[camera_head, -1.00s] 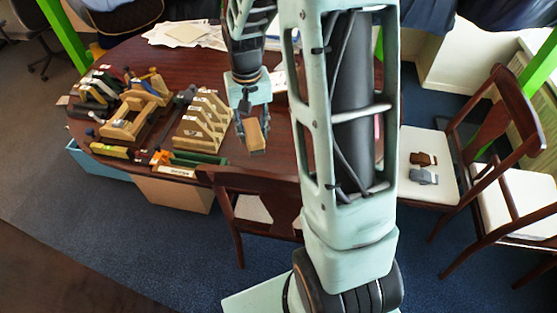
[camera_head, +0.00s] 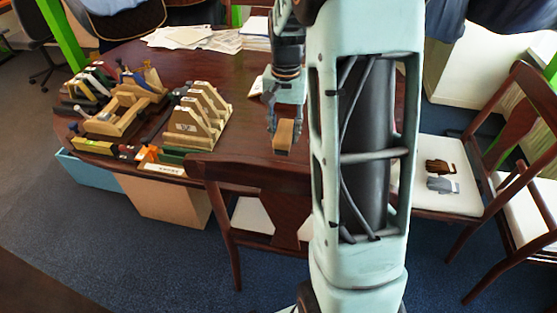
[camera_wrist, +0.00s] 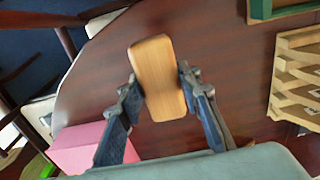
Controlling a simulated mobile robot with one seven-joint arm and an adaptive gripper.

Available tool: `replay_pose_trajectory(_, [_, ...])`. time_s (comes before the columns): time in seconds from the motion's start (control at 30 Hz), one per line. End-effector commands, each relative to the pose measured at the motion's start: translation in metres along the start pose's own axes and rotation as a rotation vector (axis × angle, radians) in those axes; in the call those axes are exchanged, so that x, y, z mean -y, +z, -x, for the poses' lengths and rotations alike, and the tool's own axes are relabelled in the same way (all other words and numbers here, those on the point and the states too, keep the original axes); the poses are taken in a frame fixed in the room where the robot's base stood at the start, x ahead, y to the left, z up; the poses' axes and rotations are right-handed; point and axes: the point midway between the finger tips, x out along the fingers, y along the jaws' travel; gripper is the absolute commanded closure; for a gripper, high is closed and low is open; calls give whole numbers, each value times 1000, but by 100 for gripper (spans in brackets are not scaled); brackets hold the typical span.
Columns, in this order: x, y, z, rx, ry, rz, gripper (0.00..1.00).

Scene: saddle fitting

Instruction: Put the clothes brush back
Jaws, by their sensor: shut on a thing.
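The clothes brush, as I take it, is a light brown wooden block (camera_head: 284,136) with rounded corners; it also shows in the wrist view (camera_wrist: 158,75). Its bristles cannot be made out. My gripper (camera_head: 278,122) is shut on it, one dark finger on each side in the wrist view (camera_wrist: 157,92). It is held over the dark wooden table (camera_head: 165,55), right of a light wooden slotted rack (camera_head: 200,118). The rack's edge also shows at the right of the wrist view (camera_wrist: 297,75). No marked place for the brush can be made out.
A wooden tray-like holder (camera_head: 125,108) and several tools crowd the table's left end. Papers (camera_head: 185,38) lie at the back. A chair (camera_head: 250,185) stands at the near edge. A pink box (camera_wrist: 92,148) shows in the wrist view. Brown and grey items lie on the right chair (camera_head: 408,190).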

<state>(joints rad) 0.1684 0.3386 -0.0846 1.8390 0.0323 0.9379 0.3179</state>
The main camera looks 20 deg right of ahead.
Motion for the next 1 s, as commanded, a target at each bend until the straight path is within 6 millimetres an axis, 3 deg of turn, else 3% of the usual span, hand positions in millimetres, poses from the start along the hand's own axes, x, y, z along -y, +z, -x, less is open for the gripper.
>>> replay_pose_trajectory(0.3, [-2, 1, -49, 3, 0, -9, 95])
replay_pose_trajectory(0.57, [-2, 1, -72, 2, 0, -8, 95])
replay_pose_trajectory(0.73, [-2, 2, -97, 3, 0, -8, 95])
replay_pose_trajectory(1.0, [-2, 2, -101, -1, -1, -8, 95])
